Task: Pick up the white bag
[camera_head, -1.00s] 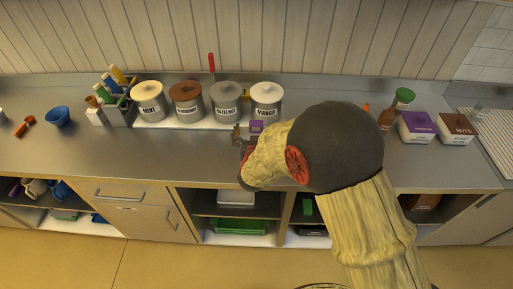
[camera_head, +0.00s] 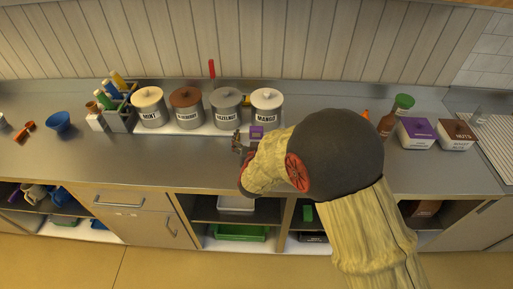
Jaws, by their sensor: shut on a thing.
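My gripper (camera_head: 239,146) is low over the front of the steel counter, below the hazelnut well. It is small in the view and partly covered by my wrist. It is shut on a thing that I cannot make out. A small purple-faced thing (camera_head: 256,132) is just right of the fingers; I cannot tell whether they touch it. I see no clear white bag; my arm hides part of the counter.
Several lidded wells stand in a row behind my gripper, among them the hazelnut well (camera_head: 226,106) and mango well (camera_head: 267,106). A bottle caddy (camera_head: 121,118) and blue bowl (camera_head: 58,121) are left. White boxes (camera_head: 416,133) and a brown bottle (camera_head: 387,124) are right.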

